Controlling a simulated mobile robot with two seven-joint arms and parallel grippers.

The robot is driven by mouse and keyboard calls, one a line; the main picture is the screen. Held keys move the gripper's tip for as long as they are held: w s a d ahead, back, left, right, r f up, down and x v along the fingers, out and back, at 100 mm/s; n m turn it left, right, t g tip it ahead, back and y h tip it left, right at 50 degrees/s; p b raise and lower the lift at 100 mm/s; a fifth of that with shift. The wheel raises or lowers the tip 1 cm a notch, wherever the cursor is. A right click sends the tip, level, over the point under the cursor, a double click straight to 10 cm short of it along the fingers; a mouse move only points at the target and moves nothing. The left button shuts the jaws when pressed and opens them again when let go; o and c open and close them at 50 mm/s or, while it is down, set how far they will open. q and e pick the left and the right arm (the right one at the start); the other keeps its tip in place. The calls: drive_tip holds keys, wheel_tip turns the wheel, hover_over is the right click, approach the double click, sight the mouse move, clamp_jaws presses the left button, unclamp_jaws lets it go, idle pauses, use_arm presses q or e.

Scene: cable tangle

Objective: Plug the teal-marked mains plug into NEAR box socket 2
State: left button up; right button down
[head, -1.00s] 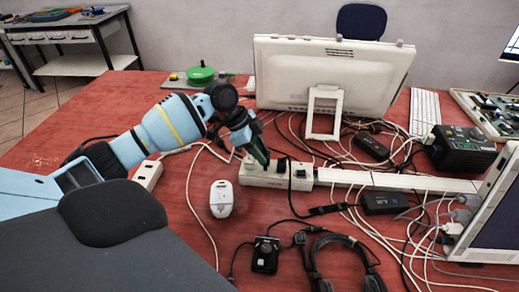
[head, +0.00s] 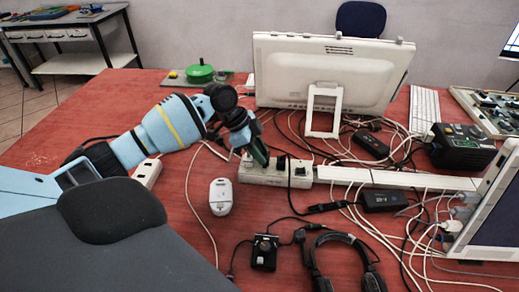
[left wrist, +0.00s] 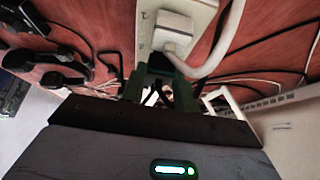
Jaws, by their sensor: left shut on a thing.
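My left gripper (head: 259,154) is low over the left part of a white socket box (head: 275,178). It is shut on a dark plug (left wrist: 160,66), which shows only partly between the fingers in the left wrist view. No teal mark can be made out on it. In that view the box (left wrist: 146,40) runs away ahead of the fingers, with a white plug (left wrist: 173,28) and its thick white cable on it. Whether the held plug sits in a socket is hidden by the fingers. Socket numbers cannot be read. My right gripper is not in view.
A monitor (head: 333,75) stands behind. Headphones (head: 345,262), black power bricks (head: 384,201) and tangled cables crowd the right. Bare red table lies at the far left.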

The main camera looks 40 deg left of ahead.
use_arm(q)
drive_tip(key=shift+f, duration=0.8)
drive_tip(key=o, duration=1.1)
drive_tip(key=shift+o, duration=0.2)
drive_tip(key=shift+v, duration=3.9)
